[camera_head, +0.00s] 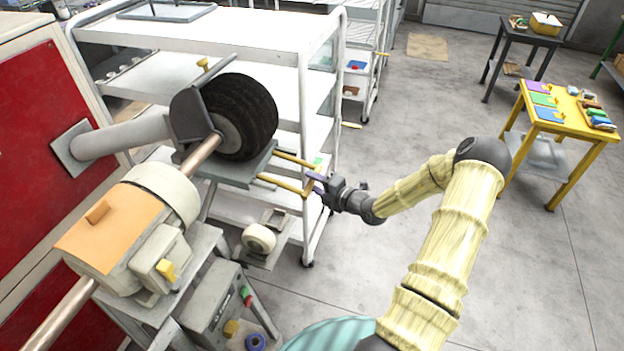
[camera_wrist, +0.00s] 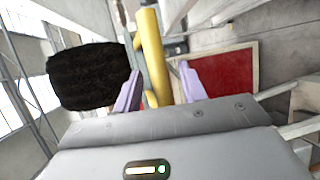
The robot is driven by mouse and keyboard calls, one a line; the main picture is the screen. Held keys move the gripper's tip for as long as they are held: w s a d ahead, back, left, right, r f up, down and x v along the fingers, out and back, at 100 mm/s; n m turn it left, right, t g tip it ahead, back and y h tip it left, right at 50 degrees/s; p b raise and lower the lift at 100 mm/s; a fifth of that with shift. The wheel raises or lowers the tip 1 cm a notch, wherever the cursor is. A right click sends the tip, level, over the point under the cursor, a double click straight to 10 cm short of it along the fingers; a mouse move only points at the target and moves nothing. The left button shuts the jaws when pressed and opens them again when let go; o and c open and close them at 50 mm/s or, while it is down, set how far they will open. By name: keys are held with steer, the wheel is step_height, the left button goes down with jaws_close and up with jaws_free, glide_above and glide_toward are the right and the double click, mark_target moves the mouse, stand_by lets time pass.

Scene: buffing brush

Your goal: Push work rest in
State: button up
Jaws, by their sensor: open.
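The work rest shows as a grey plate (camera_head: 232,171) below the black round brush (camera_head: 246,116), with yellow rods (camera_head: 296,160) running out to the right to a yellow end bar. My gripper (camera_head: 314,184) is at the outer end of these rods. In the wrist view the yellow bar (camera_wrist: 152,52) lies between the two purple fingers of my gripper (camera_wrist: 161,85), which stand apart. Whether a finger touches the bar I cannot tell. The brush also shows in the wrist view (camera_wrist: 88,76), left of the fingers.
A motor with an orange cover (camera_head: 112,226) stands at the left, its shaft running to the brush. A white shelf cart (camera_head: 240,38) is behind the brush. A yellow table (camera_head: 570,112) stands at the right. The floor between the cart and the table is clear.

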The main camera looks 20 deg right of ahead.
steer(key=shift+x, duration=0.75)
jaws_close()
